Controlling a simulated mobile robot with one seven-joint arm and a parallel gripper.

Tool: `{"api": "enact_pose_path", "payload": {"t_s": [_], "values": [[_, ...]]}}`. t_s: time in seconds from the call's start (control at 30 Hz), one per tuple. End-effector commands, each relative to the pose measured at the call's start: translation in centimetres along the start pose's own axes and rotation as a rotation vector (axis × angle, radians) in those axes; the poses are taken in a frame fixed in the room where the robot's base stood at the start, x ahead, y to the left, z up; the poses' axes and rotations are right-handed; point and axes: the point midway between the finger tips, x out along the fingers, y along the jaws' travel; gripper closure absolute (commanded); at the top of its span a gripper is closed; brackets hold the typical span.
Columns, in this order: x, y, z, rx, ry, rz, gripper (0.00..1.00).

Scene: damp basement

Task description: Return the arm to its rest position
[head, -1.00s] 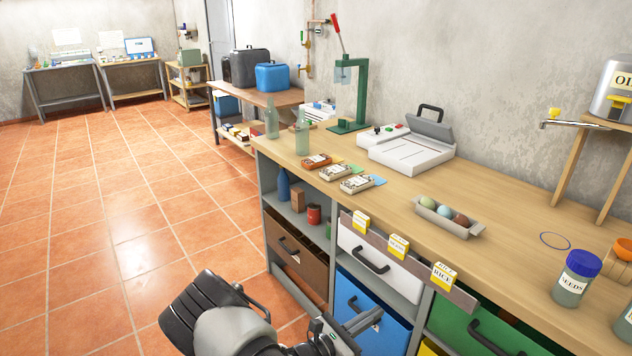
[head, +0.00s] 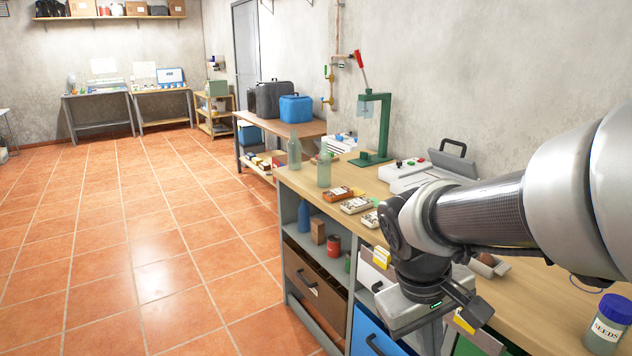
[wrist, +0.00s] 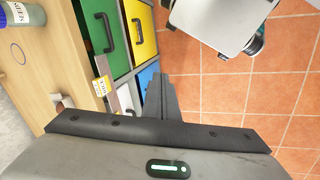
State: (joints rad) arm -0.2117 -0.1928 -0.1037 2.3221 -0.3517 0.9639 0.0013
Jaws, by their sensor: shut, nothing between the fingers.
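My arm reaches in from the right edge of the head view, in front of the workbench (head: 545,285). My gripper (head: 474,309) hangs at the bench's front edge, near the drawers, and is shut and empty. In the wrist view the closed fingers (wrist: 160,97) stick up from the dark palm bar, with nothing held. They stand out over the floor (wrist: 285,85) beside the drawer fronts.
A blue-lidded seeds jar (head: 605,325) stands at the lower right on the bench. Two green glass bottles (head: 294,152), a green press (head: 373,125) and a white sealing machine (head: 425,175) stand farther along. Green (wrist: 97,25) and yellow (wrist: 140,35) drawers lie close by. The tiled floor at left is clear.

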Motion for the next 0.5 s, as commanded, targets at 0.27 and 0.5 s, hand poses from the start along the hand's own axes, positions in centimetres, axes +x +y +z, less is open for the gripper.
{"api": "enact_pose_path", "payload": {"t_s": [0.27, 0.5], "values": [[-5.7, -1.6, 2.7, 0.231, 0.254, -0.127, 1.0], [-8.6, -2.7, 4.0, 0.348, 0.407, -0.182, 1.0]]}}
